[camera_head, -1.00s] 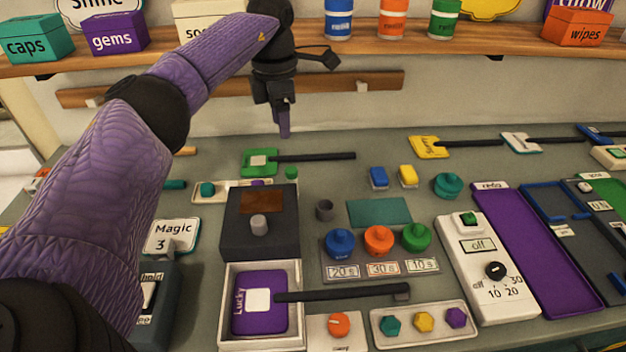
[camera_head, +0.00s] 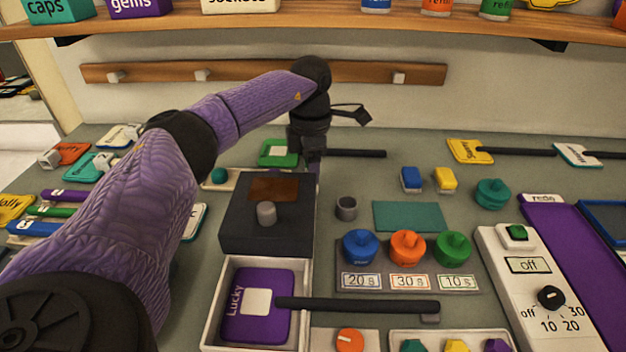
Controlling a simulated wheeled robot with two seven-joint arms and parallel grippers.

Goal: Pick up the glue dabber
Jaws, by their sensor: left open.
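No item in view is labelled as a glue dabber, and I cannot tell for certain which one it is. A dark box (camera_head: 238,235) has a brown patch (camera_head: 273,189) and a short grey knob (camera_head: 266,213) on top. A small grey cup (camera_head: 346,208) stands just right of it. My left gripper (camera_head: 313,165) is open and points down behind the box's back right corner. It hides part of a green paddle (camera_head: 279,153) with a black handle (camera_head: 355,153). Its fingers are small and partly merge with the background. My right gripper is out of view.
A white tray (camera_head: 211,318) holds a purple "Lucky" paddle (camera_head: 256,278) whose black handle reaches right. Blue (camera_head: 361,247), orange (camera_head: 407,247) and green (camera_head: 453,249) pots stand right of the box. A teal mat (camera_head: 408,215) lies bare behind them. A wooden shelf (camera_head: 300,19) hangs above.

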